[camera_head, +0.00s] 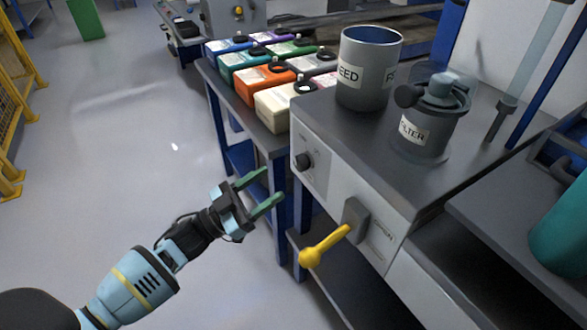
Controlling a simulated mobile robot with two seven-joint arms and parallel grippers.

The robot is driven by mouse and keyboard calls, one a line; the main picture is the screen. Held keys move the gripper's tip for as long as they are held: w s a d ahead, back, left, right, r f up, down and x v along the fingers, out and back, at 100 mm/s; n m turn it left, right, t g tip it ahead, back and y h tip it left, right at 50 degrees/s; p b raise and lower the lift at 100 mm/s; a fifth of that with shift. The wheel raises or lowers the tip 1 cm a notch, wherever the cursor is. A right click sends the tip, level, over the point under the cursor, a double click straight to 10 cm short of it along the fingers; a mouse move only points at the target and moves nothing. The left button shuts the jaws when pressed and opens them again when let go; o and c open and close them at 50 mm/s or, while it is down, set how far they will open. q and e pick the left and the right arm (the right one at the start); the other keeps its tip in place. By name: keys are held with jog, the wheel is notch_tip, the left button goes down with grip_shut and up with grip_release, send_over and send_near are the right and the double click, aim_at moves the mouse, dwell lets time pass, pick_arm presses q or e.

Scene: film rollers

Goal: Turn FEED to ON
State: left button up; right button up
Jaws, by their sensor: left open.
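A grey cylinder labelled FEED (368,75) stands on top of the machine (330,124). Lower on the same panel is a yellow lever (325,246) on a grey mount, pointing down and left. My left gripper (275,186) is open and empty, with green fingers. My right gripper does not show.
A filter canister (425,131) stands beside the FEED cylinder. A blue-framed table (225,96) with several coloured containers, including an orange one (265,84), stands behind the gripper. Open floor (120,150) lies to the left, with a yellow fence (15,100) at the edge.

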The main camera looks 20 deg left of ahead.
aim_at(296, 166)
pick_arm(q)
jog(key=x, duration=0.7)
jog(key=shift+b, duration=0.3)
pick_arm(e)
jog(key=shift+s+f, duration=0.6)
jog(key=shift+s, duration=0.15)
